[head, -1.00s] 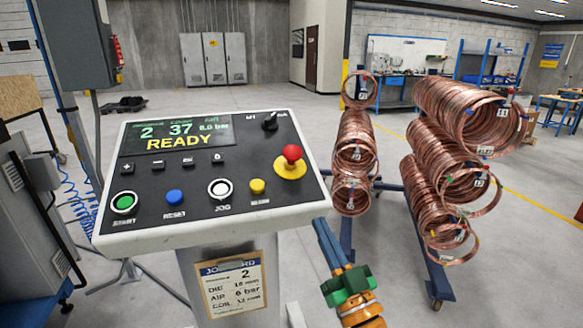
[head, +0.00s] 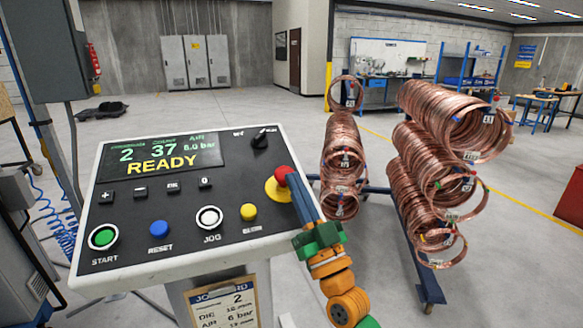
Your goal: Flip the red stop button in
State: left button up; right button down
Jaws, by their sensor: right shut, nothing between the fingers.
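The red stop button (head: 281,173) sits on a yellow round base (head: 273,190) at the right side of the control panel (head: 128,217). My right gripper (head: 290,178) reaches up from the lower right, with its blue fingers shut and empty. Its fingertips overlap the right side of the button in the head view and hide part of it and its base. I cannot tell whether they touch. The panel screen (head: 160,158) reads READY in yellow. My left gripper is not in view.
Green START (head: 103,237), blue RESET (head: 159,229), white JOG (head: 209,217) and yellow (head: 248,212) buttons line the panel's front. A black rotary switch (head: 259,140) is near its top right corner. Copper coils (head: 435,170) hang on a blue rack to the right.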

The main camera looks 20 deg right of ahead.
jog(key=shift+x, duration=0.95)
jog(key=shift+w+r, duration=0.1)
jog(key=shift+r, duration=0.1)
jog(key=shift+f, duration=0.1)
jog(key=shift+w+a+f+b, duration=0.1)
jog(key=shift+w+f+b, duration=0.05)
jog(key=shift+f+b, duration=0.45)
jog(key=shift+w+f+b, duration=0.15)
jog(key=shift+f+b, duration=0.45)
jog(key=shift+s+r, duration=0.2)
jog(key=shift+r, duration=0.05)
jog(key=shift+f, duration=0.1)
